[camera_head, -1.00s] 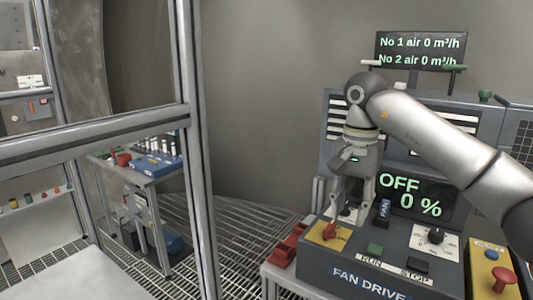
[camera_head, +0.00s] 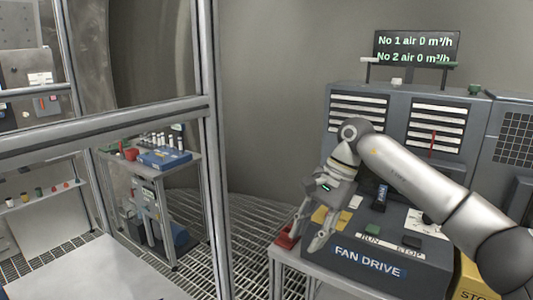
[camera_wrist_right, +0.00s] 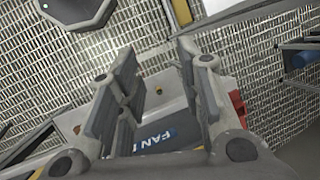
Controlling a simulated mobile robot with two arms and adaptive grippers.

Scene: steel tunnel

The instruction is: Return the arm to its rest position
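My right arm (camera_head: 410,175) reaches in from the right of the head view, across the fan drive console. My right gripper (camera_head: 309,238) hangs at the console's front left corner, fingers pointing down. In the right wrist view the gripper (camera_wrist_right: 160,92) has its two fingers well apart, with nothing between them but floor grating and part of the console behind. The grey fan drive console (camera_head: 345,268) has its blue "FAN DRIVE" label facing front; the arm hides much of its top and its display. My left gripper is not in view.
A metal frame post (camera_head: 218,200) stands left of the console. Red parts (camera_head: 285,240) lie beside the console's left end. A grey louvred cabinet (camera_head: 400,97) stands behind, under an airflow screen (camera_head: 416,47) reading 0. Grating floor (camera_head: 240,250) lies between post and console.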

